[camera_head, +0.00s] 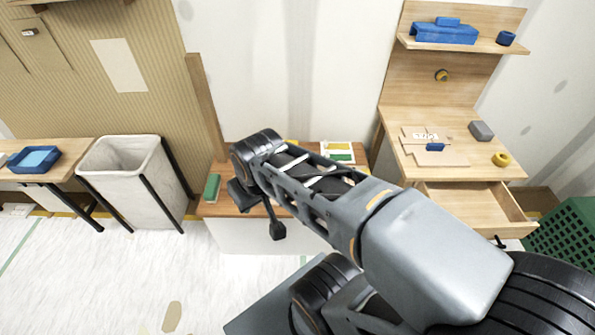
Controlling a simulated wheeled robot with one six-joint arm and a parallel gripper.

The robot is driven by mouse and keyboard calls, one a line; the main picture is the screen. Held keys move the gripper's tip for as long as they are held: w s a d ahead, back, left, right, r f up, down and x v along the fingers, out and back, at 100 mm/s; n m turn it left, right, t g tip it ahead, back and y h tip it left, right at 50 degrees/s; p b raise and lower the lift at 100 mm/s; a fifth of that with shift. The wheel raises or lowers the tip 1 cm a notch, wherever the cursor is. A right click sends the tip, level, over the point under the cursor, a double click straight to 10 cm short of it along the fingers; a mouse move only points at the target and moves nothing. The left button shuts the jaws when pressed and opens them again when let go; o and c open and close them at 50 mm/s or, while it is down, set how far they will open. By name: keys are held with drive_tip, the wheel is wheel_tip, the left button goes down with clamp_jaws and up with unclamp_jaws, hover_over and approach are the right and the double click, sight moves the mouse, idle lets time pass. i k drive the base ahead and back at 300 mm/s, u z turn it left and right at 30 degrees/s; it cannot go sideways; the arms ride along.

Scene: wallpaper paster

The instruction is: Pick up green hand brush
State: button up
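A small green object (212,187), which looks like the green hand brush, lies near the left end of a low wooden-topped table (210,209). Its details are too small to make out. My gripper (259,211) is over the front left part of this table, to the right of the green object and apart from it. Its two dark fingers are spread, with nothing visible between them. My arm reaches in from the lower right and hides much of the tabletop.
A white and green patterned item (338,152) lies at the table's back right. A cloth bin (130,185) with black legs stands left. A wooden desk (455,162) with an open drawer (465,200) stands right, beside a green crate (570,240). Floor at front left is mostly clear.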

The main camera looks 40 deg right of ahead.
sight(212, 188)
drive_tip(key=u, duration=0.3)
drive_tip(key=k, duration=0.4)
drive_tip(key=u, duration=1.25)
drive_tip(key=i, duration=1.35)
drive_tip(key=z, duration=1.15)
drive_tip(key=i, duration=0.8)
drive_tip(key=z, duration=0.8)
